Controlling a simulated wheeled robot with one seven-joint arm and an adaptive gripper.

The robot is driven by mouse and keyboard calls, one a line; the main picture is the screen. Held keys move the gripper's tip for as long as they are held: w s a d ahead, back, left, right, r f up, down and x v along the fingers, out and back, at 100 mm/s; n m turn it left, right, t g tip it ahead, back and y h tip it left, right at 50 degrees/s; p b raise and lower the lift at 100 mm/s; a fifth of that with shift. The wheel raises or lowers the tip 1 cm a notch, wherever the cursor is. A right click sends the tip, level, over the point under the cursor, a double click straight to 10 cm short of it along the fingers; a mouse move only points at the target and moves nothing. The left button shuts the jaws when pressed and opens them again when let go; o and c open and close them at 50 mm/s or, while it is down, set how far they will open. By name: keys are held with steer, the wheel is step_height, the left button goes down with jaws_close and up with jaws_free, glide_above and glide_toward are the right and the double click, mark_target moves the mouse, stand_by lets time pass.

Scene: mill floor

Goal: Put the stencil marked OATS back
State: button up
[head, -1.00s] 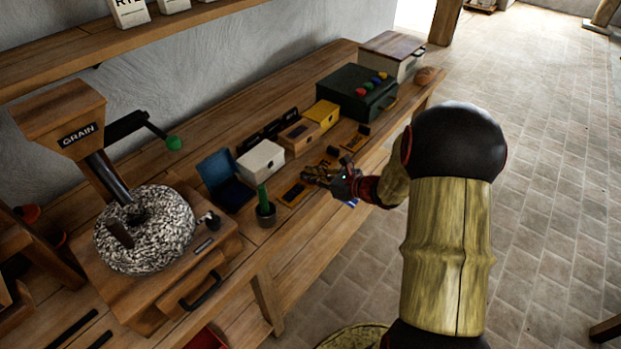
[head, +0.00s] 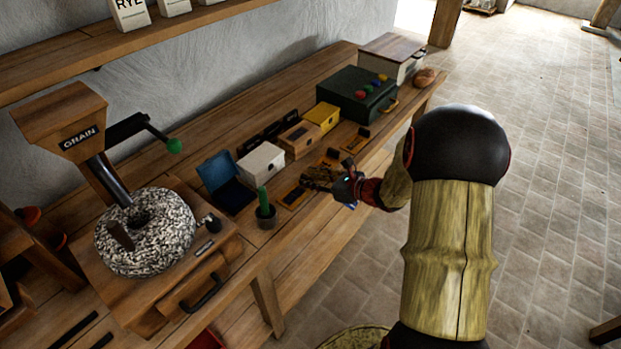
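Several small flat plates with dark and yellow-brown faces lie along the front of the bench: one left of my gripper (head: 293,197), one just behind it (head: 330,158), one farther right (head: 359,140). They look like stencils, but their lettering is too small to read, so I cannot tell which is marked OATS. My gripper (head: 316,178) is low over the bench's front edge, among these plates. Its fingers are small and dark against them. I cannot tell whether they are open, shut or holding a plate.
Behind the plates stand a blue open box (head: 226,180), a white box (head: 261,162), a wooden box (head: 299,139), a yellow box (head: 323,117) and a dark rack (head: 268,134). A green-topped pot (head: 265,212) is left of my gripper. The grain mill (head: 145,232) fills the left.

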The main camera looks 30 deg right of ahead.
steer(key=p+v, duration=0.3)
steer(key=v, duration=0.8)
steer(key=s+a+r+n+g+y, duration=0.1)
steer(key=s+a+r+n+g, duration=0.15)
steer(key=a+n, duration=0.35)
steer(key=s+a+r+n+g, duration=0.25)
steer(key=a+n, duration=0.25)
steer(key=a, duration=0.3)
steer(key=s+a+r+n+g+y, duration=0.1)
steer(key=s+a+r+n+g, duration=0.15)
steer(key=a+r+n, duration=0.35)
steer(key=s+a+r+n+h, duration=0.1)
steer(key=s+r+n+h, duration=0.5)
steer(key=s+n, duration=0.4)
steer(key=n, duration=0.5)
steer(key=shift+a+r+h, duration=0.3)
steer(key=shift+a+r, duration=0.05)
steer(key=shift+s+t, duration=0.1)
steer(key=shift+t, duration=0.15)
